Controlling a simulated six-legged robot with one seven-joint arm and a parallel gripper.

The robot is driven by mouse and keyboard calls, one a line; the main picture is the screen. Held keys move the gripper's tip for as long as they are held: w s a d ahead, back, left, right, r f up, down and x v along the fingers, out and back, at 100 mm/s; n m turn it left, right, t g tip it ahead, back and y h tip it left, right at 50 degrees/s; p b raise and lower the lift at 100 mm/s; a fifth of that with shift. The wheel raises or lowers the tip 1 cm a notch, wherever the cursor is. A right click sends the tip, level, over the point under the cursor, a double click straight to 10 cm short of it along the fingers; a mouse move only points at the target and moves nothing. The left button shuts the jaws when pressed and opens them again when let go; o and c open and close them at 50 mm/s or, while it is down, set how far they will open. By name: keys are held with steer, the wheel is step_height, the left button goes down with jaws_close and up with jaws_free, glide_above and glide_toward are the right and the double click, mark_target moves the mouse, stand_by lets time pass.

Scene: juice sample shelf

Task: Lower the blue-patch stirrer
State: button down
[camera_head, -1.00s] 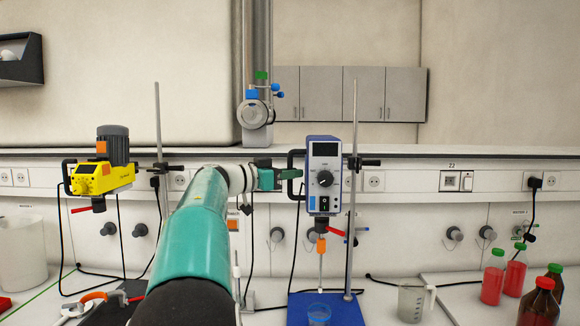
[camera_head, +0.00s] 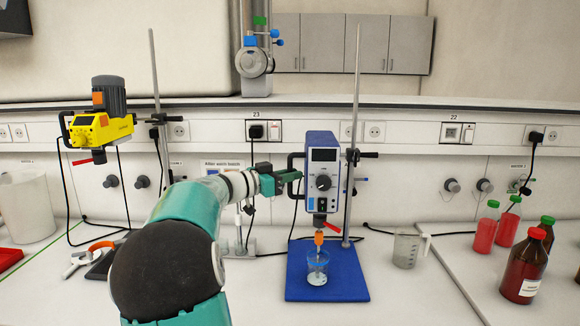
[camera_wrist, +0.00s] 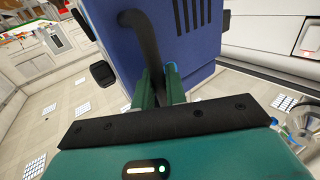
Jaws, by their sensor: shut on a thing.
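The blue-and-white stirrer (camera_head: 323,173) hangs upright on a metal stand rod (camera_head: 355,110), held by a black clamp (camera_head: 353,155). Its base is a blue plate (camera_head: 350,283). A glass beaker (camera_head: 317,270) stands on the plate, and the stirrer's thin shaft with an orange coupling (camera_head: 319,238) reaches down into it. My gripper (camera_head: 290,176) is at the stirrer's left side, shut on its black handle. In the wrist view, the green fingers (camera_wrist: 158,90) close around the handle (camera_wrist: 148,45) beside the blue housing (camera_wrist: 205,30). The fingertips are partly hidden.
A yellow stirrer (camera_head: 100,128) hangs on another stand at left. A measuring jug (camera_head: 406,250) stands right of the blue plate. Red bottles (camera_head: 485,230) and a brown bottle (camera_head: 527,265) stand farther right. Black cables hang along the wall.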

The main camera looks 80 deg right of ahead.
steer(key=shift+f, duration=0.5)
steer(key=c, duration=1.8)
jaws_free()
steer(key=shift+r, duration=0.1)
steer(key=shift+r, duration=0.1)
steer(key=v, duration=1.4)
